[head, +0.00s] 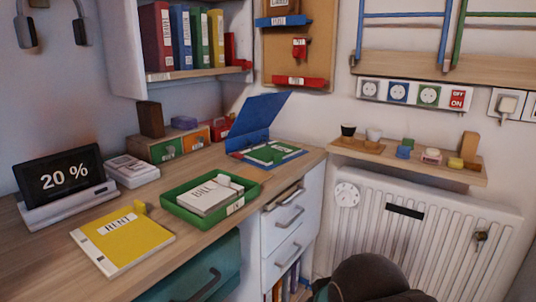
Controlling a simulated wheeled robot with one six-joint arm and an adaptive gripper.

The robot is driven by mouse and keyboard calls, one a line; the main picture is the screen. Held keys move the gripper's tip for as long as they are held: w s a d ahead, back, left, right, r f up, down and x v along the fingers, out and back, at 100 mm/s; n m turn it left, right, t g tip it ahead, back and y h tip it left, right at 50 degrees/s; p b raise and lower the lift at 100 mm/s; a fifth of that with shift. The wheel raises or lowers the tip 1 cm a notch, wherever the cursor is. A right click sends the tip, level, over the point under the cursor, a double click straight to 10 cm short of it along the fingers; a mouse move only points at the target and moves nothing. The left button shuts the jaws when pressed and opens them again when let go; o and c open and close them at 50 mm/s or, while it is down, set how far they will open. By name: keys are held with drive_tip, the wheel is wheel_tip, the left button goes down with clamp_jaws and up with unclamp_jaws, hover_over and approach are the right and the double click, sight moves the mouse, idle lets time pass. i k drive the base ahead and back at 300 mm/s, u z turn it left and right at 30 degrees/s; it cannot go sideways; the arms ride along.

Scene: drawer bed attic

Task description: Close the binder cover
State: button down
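The blue binder lies open on the far right part of the desk, by the corner. Its blue cover (256,115) stands up and leans back, tilted to the right. Its base (293,155) lies flat on the desk, with a white sheet and a green piece (268,151) on it. Nothing is seen touching the cover. My gripper is not in this view, so whether it is open or shut does not show.
A green tray (179,207) with papers stands in front of the binder. A yellow RENT folder (124,239) lies at the front left. Small boxes (166,147) stand to the binder's left. A shelf (200,72) with upright binders hangs above. A radiator (420,235) is at right.

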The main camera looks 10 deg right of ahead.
sight(258, 112)
drive_tip(key=k, duration=0.55)
drive_tip(key=z, duration=0.8)
drive_tip(key=i, duration=1.05)
drive_tip(key=u, duration=0.5)
